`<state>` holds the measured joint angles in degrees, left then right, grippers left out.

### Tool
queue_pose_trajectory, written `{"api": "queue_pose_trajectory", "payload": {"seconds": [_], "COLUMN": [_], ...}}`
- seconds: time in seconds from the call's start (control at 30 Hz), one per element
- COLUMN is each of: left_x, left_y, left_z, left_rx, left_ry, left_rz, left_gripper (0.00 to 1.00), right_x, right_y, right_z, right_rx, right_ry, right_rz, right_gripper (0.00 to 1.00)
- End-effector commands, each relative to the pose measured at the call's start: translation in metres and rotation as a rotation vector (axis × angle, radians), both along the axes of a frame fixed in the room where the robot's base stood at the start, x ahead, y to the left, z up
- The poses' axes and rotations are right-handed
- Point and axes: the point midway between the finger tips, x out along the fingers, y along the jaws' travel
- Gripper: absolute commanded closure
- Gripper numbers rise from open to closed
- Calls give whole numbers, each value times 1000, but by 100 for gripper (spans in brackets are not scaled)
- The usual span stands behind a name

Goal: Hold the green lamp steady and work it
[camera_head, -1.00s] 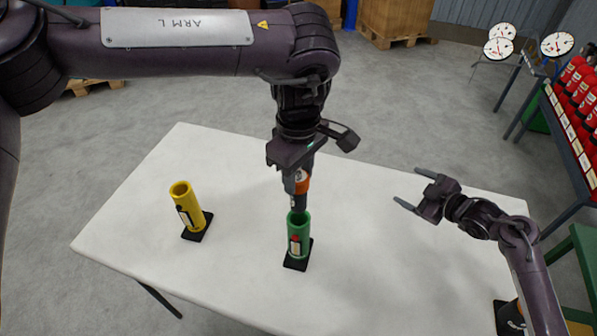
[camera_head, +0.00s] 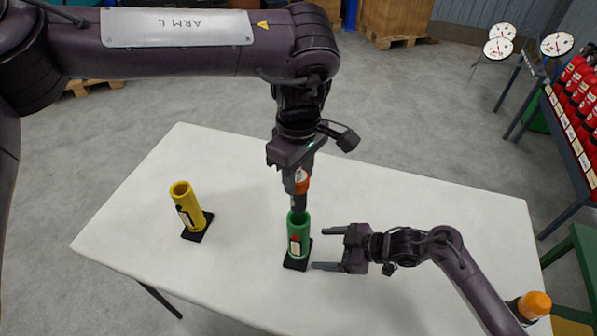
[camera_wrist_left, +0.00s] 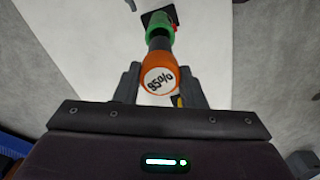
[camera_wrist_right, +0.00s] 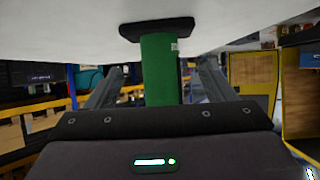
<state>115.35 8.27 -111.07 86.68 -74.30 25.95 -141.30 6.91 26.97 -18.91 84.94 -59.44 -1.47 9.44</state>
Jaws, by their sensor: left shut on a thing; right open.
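The green lamp (camera_head: 299,238) is an open-topped tube standing upright on a black base on the white table; it also shows in the left wrist view (camera_wrist_left: 160,22) and right wrist view (camera_wrist_right: 160,70). My left gripper (camera_head: 299,182) is shut on a dark battery with an orange cap (camera_wrist_left: 158,77) marked 95%. The battery points down at the lamp's mouth; I cannot tell whether its tip is inside. My right gripper (camera_head: 320,248) is open just right of the lamp, fingers pointing at it. In the right wrist view the green tube appears between the fingers, not gripped.
A yellow tube (camera_head: 189,208) on a black base stands on the white table (camera_head: 130,235) to the left. Another orange-capped dark piece (camera_head: 533,304) is at the right front corner. Red extinguishers (camera_head: 580,85) stand on a rack at far right. The table's back right is clear.

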Motion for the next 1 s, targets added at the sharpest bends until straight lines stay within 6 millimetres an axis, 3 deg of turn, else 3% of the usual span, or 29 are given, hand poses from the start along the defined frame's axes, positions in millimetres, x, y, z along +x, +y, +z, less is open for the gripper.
{"api": "queue_pose_trajectory", "payload": {"seconds": [0.2,0.5,0.93,1.0], "left_x": [0,0,0,0], "left_y": [0,0,0,0], "left_z": [0,0,0,0], "left_rx": [-1,-1,-1,-1], "left_ry": [-1,-1,-1,-1], "left_rz": [0,0,0,0], "left_gripper": [100,100,100,100], "right_x": [9,18,20,20], "right_y": [29,55,61,61], "right_z": [-15,-31,-35,-35], "right_rx": [2,0,-2,-2], "right_ry": [-1,-1,-2,-2], "right_rz": [0,0,-1,-1], "right_gripper": [24,24,24,31]}}
